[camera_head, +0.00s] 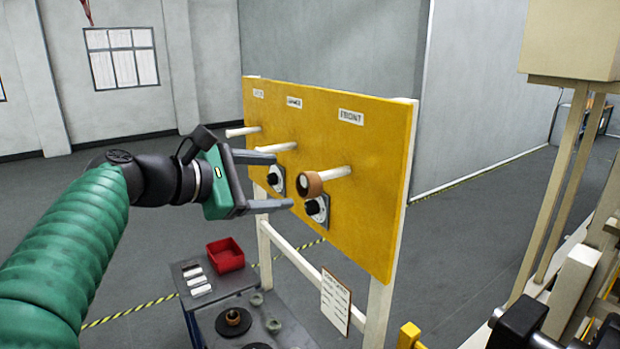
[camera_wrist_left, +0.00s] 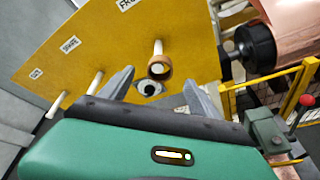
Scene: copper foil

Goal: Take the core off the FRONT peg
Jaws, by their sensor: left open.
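The wrist view also shows the core (camera_wrist_left: 160,68) on the peg (camera_wrist_left: 158,47). My left gripper (camera_head: 284,181) is open and empty. In the head view its fingertips are just left of the core, one above and one below its level. In the wrist view the core appears between and beyond the fingers (camera_wrist_left: 160,88). Whether they touch it cannot be told. My right gripper is not clearly seen.
Two other white pegs (camera_head: 276,147) (camera_head: 243,131) on the board are bare. Black knobs (camera_head: 318,208) sit below the pegs. A cart (camera_head: 203,303) with a red bin (camera_head: 226,256) stands below. A copper roll (camera_wrist_left: 288,35) with a black hub is right in the wrist view.

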